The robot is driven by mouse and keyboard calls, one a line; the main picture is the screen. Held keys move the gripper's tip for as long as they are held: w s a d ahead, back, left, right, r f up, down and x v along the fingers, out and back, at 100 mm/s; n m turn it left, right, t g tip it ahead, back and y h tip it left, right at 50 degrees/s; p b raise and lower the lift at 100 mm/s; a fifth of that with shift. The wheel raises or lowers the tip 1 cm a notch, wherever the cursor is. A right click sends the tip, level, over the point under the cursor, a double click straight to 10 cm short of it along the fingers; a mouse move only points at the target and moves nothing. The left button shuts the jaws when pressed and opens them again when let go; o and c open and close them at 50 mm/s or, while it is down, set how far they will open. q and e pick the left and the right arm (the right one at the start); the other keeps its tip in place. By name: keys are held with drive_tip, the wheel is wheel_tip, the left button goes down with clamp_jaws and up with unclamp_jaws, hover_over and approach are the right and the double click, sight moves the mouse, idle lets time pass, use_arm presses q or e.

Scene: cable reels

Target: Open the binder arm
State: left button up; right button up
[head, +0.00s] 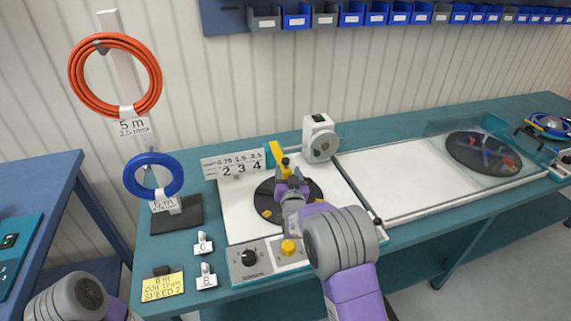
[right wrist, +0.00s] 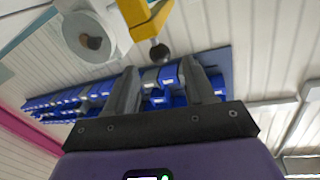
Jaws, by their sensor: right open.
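The yellow binder arm (head: 275,152) stands over the black turntable disc (head: 262,203) on the white-topped machine, slanting up to the left. In the right wrist view the yellow arm (right wrist: 138,14) is at the top and ends in a dark ball knob (right wrist: 158,52). My right gripper (head: 286,176) is over the disc, close to the arm's lower end and partly covering it. In the right wrist view its two fingers (right wrist: 163,82) are apart with nothing held between them; the knob shows just beyond their tips. Contact cannot be made out. Only part of my left arm shows at bottom left.
A white unit with a grey wheel (head: 322,145) stands right behind the disc. A number sign (head: 234,165) is at left. A control panel (head: 267,256) with a black dial and yellow knob is in front. Orange (head: 76,82) and blue (head: 131,183) coils hang at left.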

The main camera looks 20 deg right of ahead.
sight(286, 164)
drive_tip(key=shift+w+d+b, duration=0.1)
drive_tip(key=shift+w+d, duration=0.1)
drive_tip(key=shift+w, duration=0.85)
drive_tip(key=shift+w+d+b, duration=0.1)
drive_tip(key=shift+w+d, duration=0.05)
drive_tip(key=shift+w, duration=0.85)
drive_tip(key=shift+w+d+b, duration=0.1)
drive_tip(key=shift+w+d, duration=0.1)
drive_tip(key=shift+w, duration=0.85)
clamp_jaws()
